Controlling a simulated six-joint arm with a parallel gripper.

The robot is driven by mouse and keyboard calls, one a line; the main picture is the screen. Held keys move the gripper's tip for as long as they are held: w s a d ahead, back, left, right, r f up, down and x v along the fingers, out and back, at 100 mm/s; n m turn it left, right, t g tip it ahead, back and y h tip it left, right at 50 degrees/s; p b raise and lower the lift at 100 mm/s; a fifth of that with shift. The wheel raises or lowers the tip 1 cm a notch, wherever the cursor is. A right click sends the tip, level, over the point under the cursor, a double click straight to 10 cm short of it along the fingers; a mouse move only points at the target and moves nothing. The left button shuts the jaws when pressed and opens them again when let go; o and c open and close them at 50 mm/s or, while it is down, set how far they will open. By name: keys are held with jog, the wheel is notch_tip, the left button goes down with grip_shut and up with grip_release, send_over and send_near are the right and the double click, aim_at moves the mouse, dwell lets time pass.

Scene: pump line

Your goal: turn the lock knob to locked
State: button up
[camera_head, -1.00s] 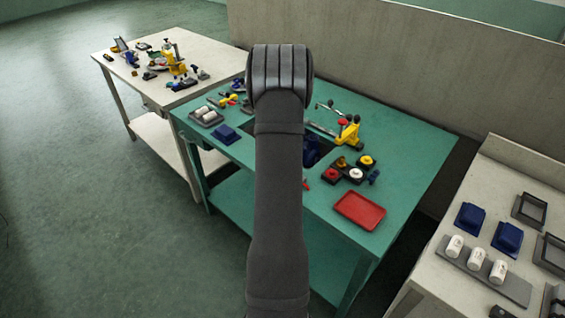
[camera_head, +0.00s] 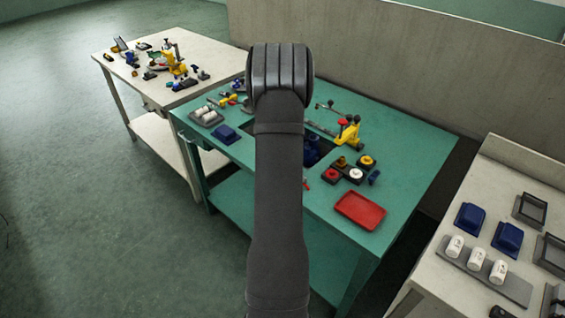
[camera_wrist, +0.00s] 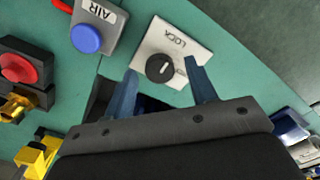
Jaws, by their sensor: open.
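The lock knob (camera_wrist: 160,68) is a round black knob with a white mark on a pale plate (camera_wrist: 190,47) labelled LOCK, seen upside down in the wrist view. My gripper (camera_wrist: 160,80) is open, with its two blue-grey fingers apart. In the picture one finger lies to the left of the knob and the other to its right. I cannot tell how near the fingertips are in height, or whether they touch it. In the head view my arm hides the knob and the gripper.
In the wrist view, a grey AIR box (camera_wrist: 98,25) with a blue button stands beside the plate, and a red button (camera_wrist: 18,69) is at the far left. In the head view, a red tray (camera_head: 360,210) and a yellow clamp (camera_head: 349,132) sit on the green table (camera_head: 420,150).

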notch_tip(320, 180, up, 17)
dwell(0.4)
jog(key=shift+f, duration=0.1)
notch_tip(320, 180, down, 18)
jog(key=shift+r, duration=0.25)
dwell(0.3)
jog(key=shift+r, duration=0.1)
